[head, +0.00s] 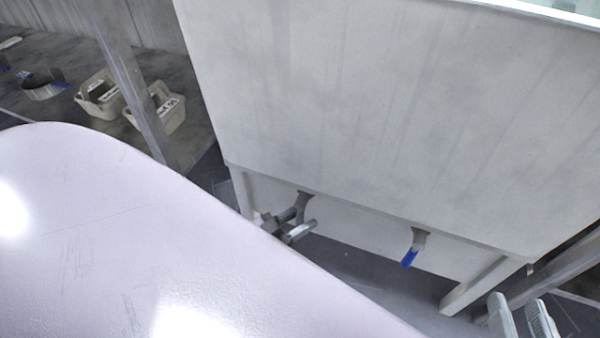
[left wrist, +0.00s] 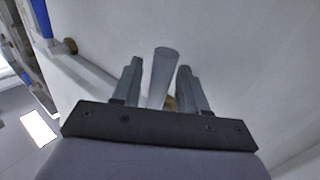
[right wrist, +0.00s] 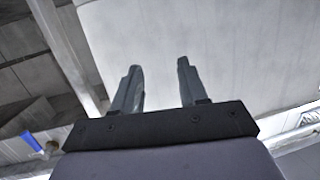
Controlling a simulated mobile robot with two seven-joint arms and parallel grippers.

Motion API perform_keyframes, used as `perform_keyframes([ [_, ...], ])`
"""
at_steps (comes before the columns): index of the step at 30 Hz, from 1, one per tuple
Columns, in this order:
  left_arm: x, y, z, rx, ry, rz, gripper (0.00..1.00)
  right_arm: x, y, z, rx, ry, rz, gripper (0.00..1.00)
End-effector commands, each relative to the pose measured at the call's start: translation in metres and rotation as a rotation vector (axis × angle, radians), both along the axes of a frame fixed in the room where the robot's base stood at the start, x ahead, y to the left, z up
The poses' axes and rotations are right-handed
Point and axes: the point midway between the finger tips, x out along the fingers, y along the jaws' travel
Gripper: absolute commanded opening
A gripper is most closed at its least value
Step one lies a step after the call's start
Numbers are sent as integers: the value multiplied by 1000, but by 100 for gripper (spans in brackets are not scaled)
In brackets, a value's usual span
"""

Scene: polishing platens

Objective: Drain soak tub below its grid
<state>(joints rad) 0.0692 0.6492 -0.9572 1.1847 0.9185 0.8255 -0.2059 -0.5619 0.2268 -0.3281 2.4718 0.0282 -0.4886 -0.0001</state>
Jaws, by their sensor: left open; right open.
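The soak tub (head: 400,110) is a large pale grey tank with streaked walls; a strip of its inside shows at the top right. Two drain valves sit under its lower edge. The right valve has a blue lever (head: 408,257) hanging down at a slant. My left gripper (head: 296,222) is at the left valve (head: 304,200). In the left wrist view a grey, rounded handle (left wrist: 164,72) stands between my open left fingers, with no clear contact. A blue lever (left wrist: 40,18) is at the upper left there. My right gripper (head: 524,316) is open and empty near the tub's right leg.
The tub stands on legs (head: 485,285) above a dark floor. A metal post (head: 130,75) stands left of it. Two beige caddies (head: 155,108) are on the floor behind the post. A blue item (right wrist: 31,140) shows at the lower left of the right wrist view.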

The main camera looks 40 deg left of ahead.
Motion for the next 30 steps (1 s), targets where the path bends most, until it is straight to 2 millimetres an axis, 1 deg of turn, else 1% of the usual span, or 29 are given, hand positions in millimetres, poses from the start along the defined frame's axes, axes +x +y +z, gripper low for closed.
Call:
perform_keyframes([
  [4,0,0,0,0,0,0,43,0,0,1,0,-1,0,43],
  [5,0,0,0,0,0,0,36,0,0,1,0,-1,0,43],
  [6,0,0,0,0,0,0,23,0,0,1,0,-1,0,43],
  [8,0,0,0,0,0,0,4,0,0,1,0,-1,0,43],
  [9,0,0,0,0,0,0,0,0,0,1,0,-1,0,43],
  [16,-1,1,1,7,3,0,0,0,0,2,4,2,1,43],
  [21,-2,4,3,51,14,2,0,-1,3,4,24,38,12,43],
  [23,-3,6,4,78,21,2,0,3,7,0,45,74,12,43],
  [30,-6,17,9,247,65,4,0,9,25,5,153,209,45,43],
])
